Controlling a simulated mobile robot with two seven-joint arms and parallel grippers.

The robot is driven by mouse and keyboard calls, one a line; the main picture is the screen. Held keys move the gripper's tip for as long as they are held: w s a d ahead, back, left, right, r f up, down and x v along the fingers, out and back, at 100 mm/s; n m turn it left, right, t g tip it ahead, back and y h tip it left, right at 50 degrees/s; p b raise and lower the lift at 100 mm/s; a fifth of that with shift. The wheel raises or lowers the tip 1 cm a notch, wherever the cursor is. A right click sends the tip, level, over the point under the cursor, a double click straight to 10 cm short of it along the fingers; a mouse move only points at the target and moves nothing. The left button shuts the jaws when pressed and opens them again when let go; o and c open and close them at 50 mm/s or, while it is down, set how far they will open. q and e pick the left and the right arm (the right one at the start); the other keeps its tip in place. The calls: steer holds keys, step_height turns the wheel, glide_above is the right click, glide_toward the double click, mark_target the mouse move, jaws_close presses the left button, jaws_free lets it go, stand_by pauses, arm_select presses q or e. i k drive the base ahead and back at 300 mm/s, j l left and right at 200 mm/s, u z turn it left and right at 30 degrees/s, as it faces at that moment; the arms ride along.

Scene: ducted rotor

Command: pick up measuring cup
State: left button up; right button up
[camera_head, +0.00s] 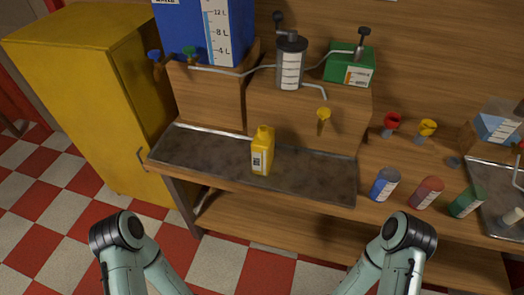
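No object is clearly recognisable as the measuring cup. A clear container with blue liquid and marks (497,125) stands at the far right, partly cut off. A grey cylinder with a white scale (290,68) stands on the raised wooden block. Small blue (385,185), red (427,192) and green (467,202) labelled containers stand on the right of the bench. Two small objects with red (391,122) and yellow (427,128) tops are behind them. My arms show at the bottom edge, but neither gripper is in view.
A yellow bottle (262,155) stands on the dark metal tray (205,155). A large blue tank (180,30), a green box (350,66) and thin pipes sit behind. A yellow cabinet (95,100) is left. Another metal tray (490,190) is at far right. Floor is open in front.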

mark_target(474, 195)
steer(key=z, duration=1.95)
steer(key=i+l, duration=0.15)
steer(key=l+u, duration=0.05)
steer(key=l, duration=0.05)
